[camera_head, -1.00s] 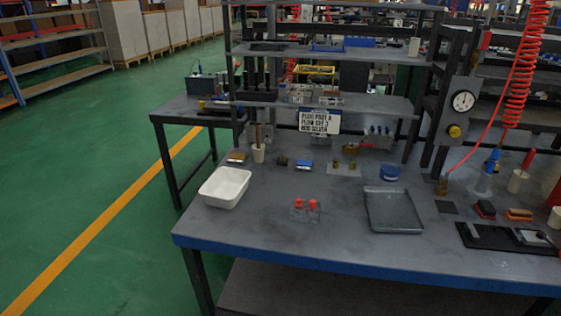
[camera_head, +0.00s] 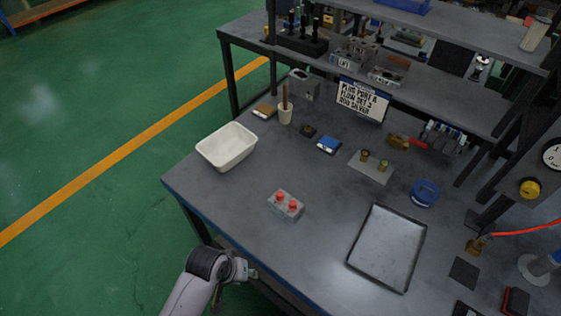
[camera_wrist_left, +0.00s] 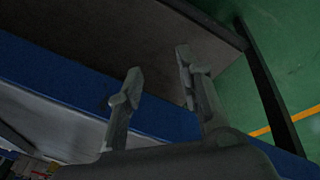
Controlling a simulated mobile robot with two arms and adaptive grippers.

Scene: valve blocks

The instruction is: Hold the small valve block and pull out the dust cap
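The small valve block (camera_head: 284,207) is a grey block with two red dust caps (camera_head: 286,200) on its top. It sits on the dark bench top near the front edge, left of the grey tray. My left arm comes in at the bottom of the head view, and its gripper (camera_head: 236,285) is in front of the bench edge, apart from the block. In the left wrist view the two fingers of the left gripper (camera_wrist_left: 160,82) are spread with nothing between them, facing the blue bench edge. My right gripper is not in view.
A white bin (camera_head: 227,147) stands at the left, a grey tray (camera_head: 387,247) at the right. Bench top around the block is clear.

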